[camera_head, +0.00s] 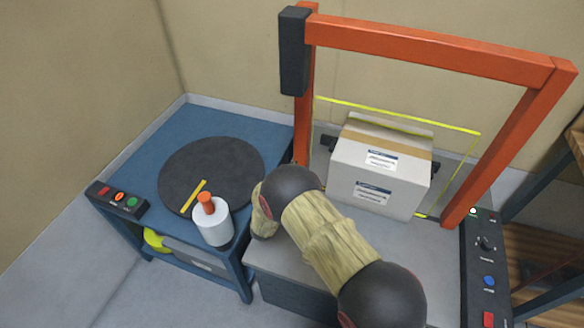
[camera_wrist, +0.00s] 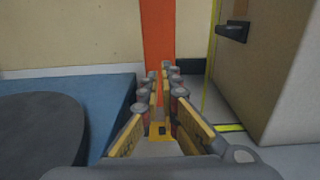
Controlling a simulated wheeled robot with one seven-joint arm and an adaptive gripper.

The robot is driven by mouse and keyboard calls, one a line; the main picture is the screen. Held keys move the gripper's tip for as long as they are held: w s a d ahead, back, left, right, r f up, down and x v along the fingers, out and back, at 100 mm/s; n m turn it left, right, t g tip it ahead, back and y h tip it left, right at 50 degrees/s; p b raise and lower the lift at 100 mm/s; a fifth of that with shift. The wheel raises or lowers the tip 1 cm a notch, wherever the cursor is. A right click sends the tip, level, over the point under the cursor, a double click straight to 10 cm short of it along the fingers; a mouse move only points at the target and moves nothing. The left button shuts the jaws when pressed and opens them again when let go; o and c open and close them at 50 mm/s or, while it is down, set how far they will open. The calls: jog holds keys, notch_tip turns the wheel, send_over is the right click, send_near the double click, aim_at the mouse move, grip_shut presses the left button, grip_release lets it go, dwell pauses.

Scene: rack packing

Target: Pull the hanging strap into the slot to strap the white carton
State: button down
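The white carton (camera_head: 383,170), with printed labels and a tan tape band, sits on the grey machine bed under the orange arch. A thin yellow strap (camera_head: 398,113) runs in a loop inside the arch, above and beside the carton. In the wrist view the strap (camera_wrist: 209,62) hangs upright to the right of my fingers, apart from them, near the carton's side (camera_wrist: 284,75). My gripper (camera_wrist: 163,80) points at the orange post, its fingers apart with nothing visible between them. In the head view my arm hides the gripper. I cannot make out the slot.
The orange arch (camera_head: 430,52) stands around the carton. A black bracket (camera_wrist: 232,31) juts beside the carton. A blue table (camera_head: 150,157) at left bears a black turntable (camera_head: 225,160) and a white, orange-capped cylinder (camera_head: 212,224). A control panel (camera_head: 484,262) is at right.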

jog(key=c, duration=2.2)
grip_release()
jog(key=shift+o, duration=0.7)
jog(key=shift+s+a, duration=0.1)
jog(key=v, duration=1.1)
jog(key=shift+s+a+r, duration=0.1)
jog(key=shift+s, duration=0.3)
